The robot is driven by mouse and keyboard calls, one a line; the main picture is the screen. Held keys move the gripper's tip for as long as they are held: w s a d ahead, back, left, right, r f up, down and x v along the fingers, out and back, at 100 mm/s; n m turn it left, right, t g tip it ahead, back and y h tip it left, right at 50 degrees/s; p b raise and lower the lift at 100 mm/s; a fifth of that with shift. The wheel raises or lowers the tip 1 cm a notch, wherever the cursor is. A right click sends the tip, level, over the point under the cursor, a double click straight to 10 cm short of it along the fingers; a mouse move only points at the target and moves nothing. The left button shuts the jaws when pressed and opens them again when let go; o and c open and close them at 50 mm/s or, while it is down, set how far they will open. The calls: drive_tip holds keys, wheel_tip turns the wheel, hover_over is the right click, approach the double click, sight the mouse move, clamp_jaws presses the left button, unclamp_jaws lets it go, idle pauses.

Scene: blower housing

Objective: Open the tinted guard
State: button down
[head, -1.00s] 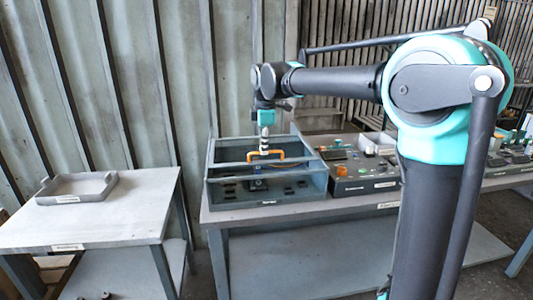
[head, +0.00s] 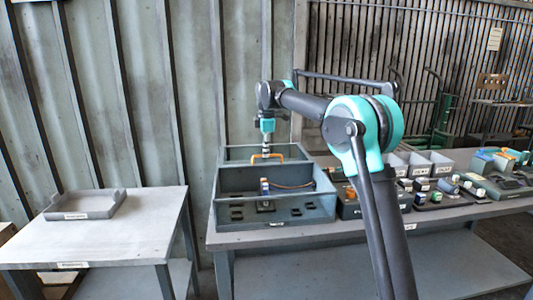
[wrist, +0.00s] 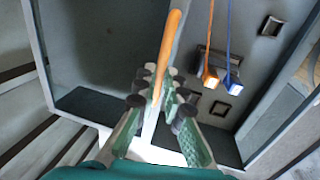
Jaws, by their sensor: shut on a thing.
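The grey open-topped blower housing (head: 325,204) stands on the bench. The tinted guard (wrist: 95,45) is a dark see-through panel over the housing's back part, and its front part is uncovered. The guard's orange handle (head: 267,156) runs between my fingers in the wrist view (wrist: 172,32). My gripper (wrist: 157,88) is shut on this handle, pointing down at the back half of the housing. Inside the housing, an orange plug (wrist: 211,76) and a blue plug (wrist: 232,80) sit side by side on cables, clear of my fingers.
A side table (head: 130,228) at left holds a shallow grey tray (head: 85,206). Right of the housing, the bench carries grey bins (head: 430,160) and several small parts. A ribbed wall stands close behind the housing.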

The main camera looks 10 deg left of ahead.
drive_tip(key=c, duration=1.6)
unclamp_jaws()
wheel_tip(320, 180, up, 12)
drive_tip(key=s, duration=0.2)
drive_tip(key=shift+d, duration=0.3)
drive_tip(key=shift+s+f, duration=0.15)
